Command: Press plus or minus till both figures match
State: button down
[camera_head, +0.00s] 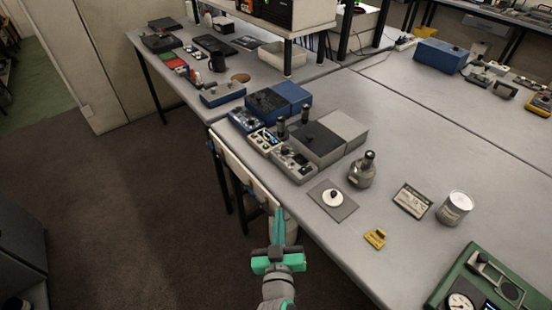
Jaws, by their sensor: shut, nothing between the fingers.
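A green instrument case (505,268) sits at the lower right, partly cut off by the picture edge. It carries a round white gauge (460,303), a dark lever-like part and a small bluish display (488,306). Plus and minus buttons and any figures are too small or cut off to make out. A grey metal cylinder (455,208) with a label stands upright on the table. My gripper (279,213) is shut and empty, at the table's front edge, left of the case and touching none of these objects as far as I can tell.
A small sign (411,200), a yellow block (375,238), a square plate with a white knob (333,198) and a metal fitting (362,172) stand on the grey table (420,150). Several blue and grey control boxes stand further left.

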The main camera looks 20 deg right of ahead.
jog(key=s+a+f+n+y, duration=0.2)
jog(key=s+a+f, duration=0.2)
jog(key=s, duration=0.3)
jog(key=s+a+f+n+y, duration=0.1)
jog(key=s+a+f+y, duration=0.25)
jog(key=s, duration=0.45)
jog(key=s+a+m, duration=0.1)
jog(key=s+a, duration=0.2)
jog(key=s, duration=0.4)
jog(key=s+a+r, duration=0.1)
jog(key=s+a, duration=0.3)
jog(key=s, duration=0.3)
jog(key=shift+r+m+g, duration=0.25)
jog(key=shift+m+g, duration=0.15)
jog(key=shift+a, duration=0.1)
